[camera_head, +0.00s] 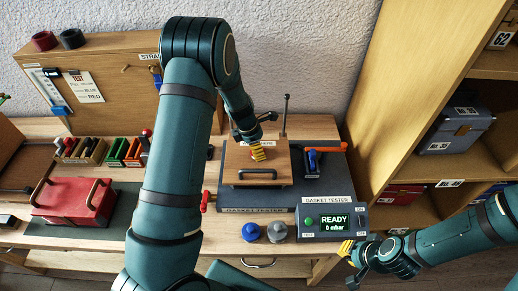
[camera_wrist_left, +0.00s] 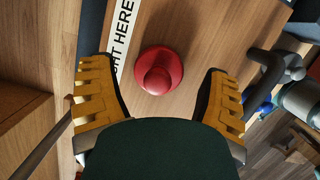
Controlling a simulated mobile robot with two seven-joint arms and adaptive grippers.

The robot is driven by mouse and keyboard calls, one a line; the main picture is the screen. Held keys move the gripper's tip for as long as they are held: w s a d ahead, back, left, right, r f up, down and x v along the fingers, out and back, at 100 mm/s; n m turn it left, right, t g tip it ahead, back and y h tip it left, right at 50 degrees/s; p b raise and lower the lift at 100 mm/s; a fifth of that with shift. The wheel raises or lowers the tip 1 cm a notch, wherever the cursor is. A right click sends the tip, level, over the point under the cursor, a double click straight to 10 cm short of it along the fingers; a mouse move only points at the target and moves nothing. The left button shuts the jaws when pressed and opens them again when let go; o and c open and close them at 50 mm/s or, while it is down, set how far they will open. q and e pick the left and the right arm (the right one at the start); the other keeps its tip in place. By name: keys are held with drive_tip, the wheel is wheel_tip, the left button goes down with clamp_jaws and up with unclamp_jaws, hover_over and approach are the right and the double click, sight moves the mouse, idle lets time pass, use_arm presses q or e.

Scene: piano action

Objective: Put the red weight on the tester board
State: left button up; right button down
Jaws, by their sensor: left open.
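The red weight (camera_wrist_left: 160,71) stands on the wooden tester board (camera_wrist_left: 203,35), beside a white strip reading "...GHT HERE", in the left wrist view. My left gripper (camera_wrist_left: 160,92) is open, with its yellow fingers on either side of the weight in the picture and a gap on both sides. In the head view my left gripper (camera_head: 258,151) is over the tester board (camera_head: 236,164) on the gasket tester, and the red weight is mostly hidden there. My right gripper (camera_head: 346,252) is at the table's front right; its opening is unclear.
A blue weight (camera_head: 251,232) and a grey weight (camera_head: 277,232) stand in front of the tester. The display box (camera_head: 333,222) reads READY, 0 mbar. An upright rod (camera_head: 285,115) rises behind the board. A red case (camera_head: 72,201) lies at left, shelves stand at right.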

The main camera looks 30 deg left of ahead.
sight(250, 156)
use_arm(q)
drive_tip(key=p+v, duration=0.1)
drive_tip(key=v, duration=0.9)
drive_tip(key=shift+s+r, duration=0.1)
